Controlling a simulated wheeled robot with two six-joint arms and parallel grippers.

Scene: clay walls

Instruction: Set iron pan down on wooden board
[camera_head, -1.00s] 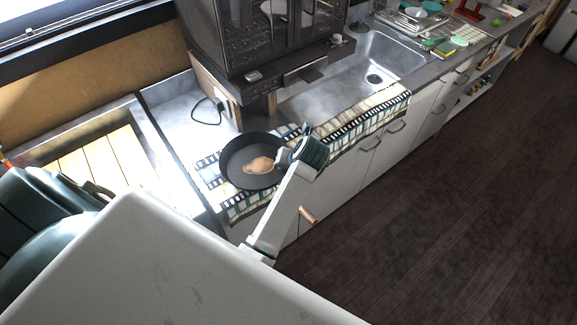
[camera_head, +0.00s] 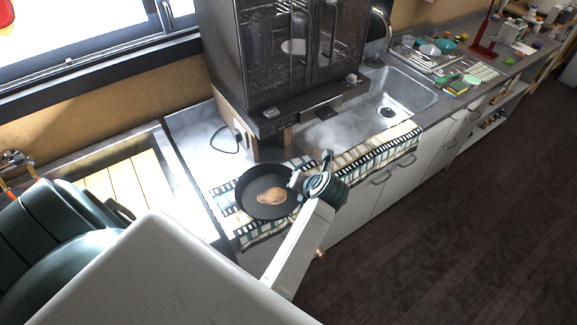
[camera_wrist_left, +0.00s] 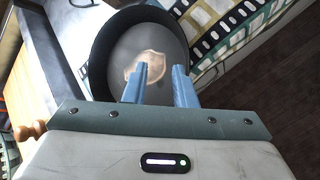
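The dark round iron pan (camera_head: 252,207) rests on a patterned cloth (camera_head: 262,229) on the counter. A tan piece of food (camera_head: 271,197) lies in it. The pan also shows in the left wrist view (camera_wrist_left: 112,62). My left gripper (camera_head: 311,170) is at the pan's right side, its fingers apart. In the left wrist view the two blue fingers (camera_wrist_left: 160,80) overlap the pan's near edge, with dark pan surface between them. Whether they touch it is unclear. The wooden board (camera_head: 128,190), of pale slats, lies to the left, partly hidden by my body. My right gripper is out of view.
A dark, glass-fronted appliance (camera_head: 272,65) stands behind the pan. A metal sink (camera_head: 388,98) lies to its right. A raised dark edge (camera_head: 188,178) separates the board from the pan's counter. Dishes (camera_head: 430,50) stand beyond the sink.

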